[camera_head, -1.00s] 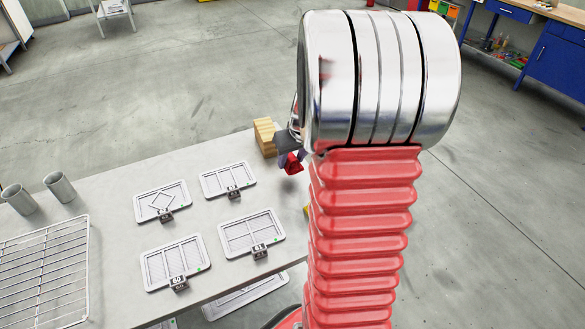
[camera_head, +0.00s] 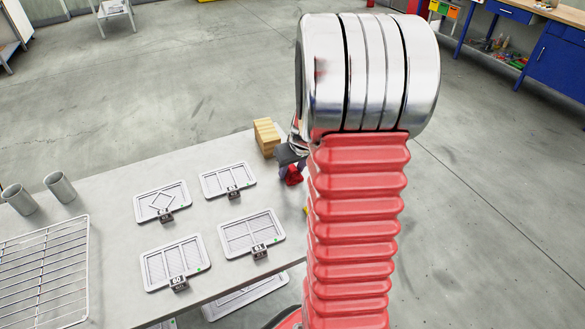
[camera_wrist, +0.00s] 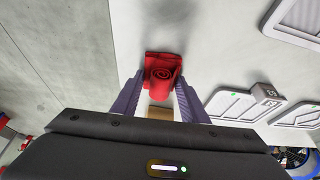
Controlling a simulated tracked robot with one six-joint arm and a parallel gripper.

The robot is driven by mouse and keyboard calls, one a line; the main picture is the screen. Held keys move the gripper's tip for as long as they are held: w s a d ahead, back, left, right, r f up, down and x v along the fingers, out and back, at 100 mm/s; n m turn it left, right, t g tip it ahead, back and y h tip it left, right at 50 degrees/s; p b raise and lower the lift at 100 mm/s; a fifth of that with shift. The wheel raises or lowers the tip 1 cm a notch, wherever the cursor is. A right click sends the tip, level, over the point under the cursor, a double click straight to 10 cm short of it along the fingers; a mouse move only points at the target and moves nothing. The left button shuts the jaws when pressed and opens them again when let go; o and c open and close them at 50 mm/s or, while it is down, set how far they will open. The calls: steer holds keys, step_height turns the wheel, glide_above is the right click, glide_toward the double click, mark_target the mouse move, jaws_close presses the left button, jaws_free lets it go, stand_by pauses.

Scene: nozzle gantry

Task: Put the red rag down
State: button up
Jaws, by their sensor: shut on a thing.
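The red rag (camera_wrist: 163,72) is a rolled red cloth held between the two purple-grey fingers of my gripper (camera_wrist: 158,95) in the wrist view. The fingers are shut on it. In the head view the rag (camera_head: 293,178) shows as a small red patch just below my gripper (camera_head: 290,160), near the right end of the grey table (camera_head: 110,195). A dark shadow lies on the table above the rag in the wrist view. I cannot tell for sure whether the rag touches the table. My arm hides part of this area in the head view.
A wooden block (camera_head: 266,137) stands at the table's far edge, close to my gripper. Several framed plates with number tags, such as the one tagged 61 (camera_head: 235,236), lie left of it. Two grey cups (camera_head: 60,187) and a wire rack (camera_head: 40,275) are further left.

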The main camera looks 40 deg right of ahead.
steer(key=shift+s+f, duration=0.1)
steer(key=shift+f, duration=0.15)
steer(key=o, duration=1)
steer(key=shift+f, duration=0.1)
steer(key=shift+o, duration=0.2)
steer(key=shift+a, duration=0.15)
steer(key=shift+a+f, duration=0.1)
steer(key=shift+r, duration=0.6)
steer(key=d+v, duration=0.1)
steer(key=v, duration=1)
steer(key=shift+a+r, duration=0.25)
steer(key=shift+r, duration=0.15)
